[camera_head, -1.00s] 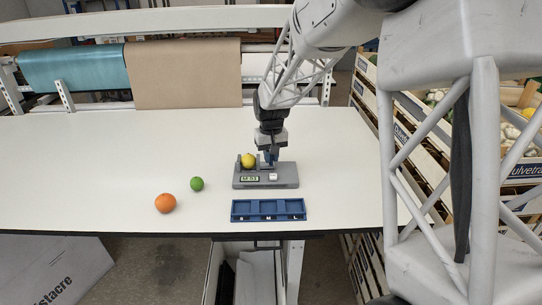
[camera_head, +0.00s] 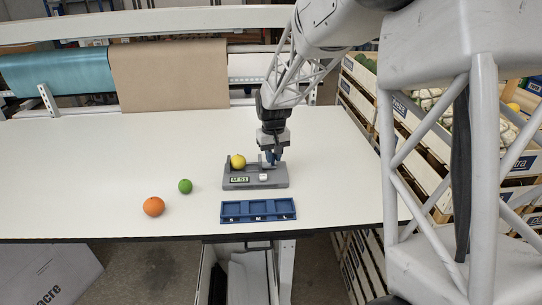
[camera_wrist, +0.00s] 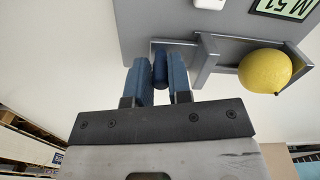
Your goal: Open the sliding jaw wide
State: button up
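The grey measuring station (camera_head: 256,183) stands on the white table, with a green display (camera_head: 240,180) and a white button (camera_head: 264,177). A yellow lemon (camera_head: 238,161) lies in it, also in the wrist view (camera_wrist: 265,71). The sliding jaw (camera_wrist: 207,62) is a grey plate beside the lemon, with a gap between them. Its dark blue knob (camera_wrist: 160,68) is between the blue fingers of my gripper (camera_wrist: 159,80). The fingers appear closed on the knob from both sides. My gripper also shows at the station's right part in the head view (camera_head: 271,158).
A blue tray (camera_head: 258,218) marked S, M, L lies in front of the station. A green lime (camera_head: 185,186) and an orange (camera_head: 153,206) lie to the left. The table behind and to the left is clear. Crates of produce (camera_head: 405,135) stand at the right.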

jog(key=shift+o, duration=0.4)
jog(key=shift+r, duration=0.1)
jog(key=shift+r, duration=3.75)
jog(key=shift+r, duration=0.1)
jog(key=shift+s+d+r, duration=0.1)
jog(key=shift+s, duration=0.15)
jog(key=s+d+r, duration=0.2)
jog(key=s, duration=0.5)
jog(key=s+d+r+m+t, duration=0.1)
jog(key=s+d+r, duration=0.15)
jog(key=s, duration=0.45)
jog(key=s+d+r, duration=0.2)
jog(key=s+d, duration=0.1)
jog(key=s, duration=0.4)
jog(key=s+d+f+m, duration=0.1)
jog(key=s+d, duration=0.1)
jog(key=s, duration=0.9)
jog(key=s+d+f+m+t, duration=0.1)
jog(key=s+f, duration=0.1)
jog(key=s, duration=0.8)
jog(key=shift+s+d+f+t, duration=0.2)
jog(key=shift+s+d+t, duration=0.1)
jog(key=shift+s+d, duration=0.05)
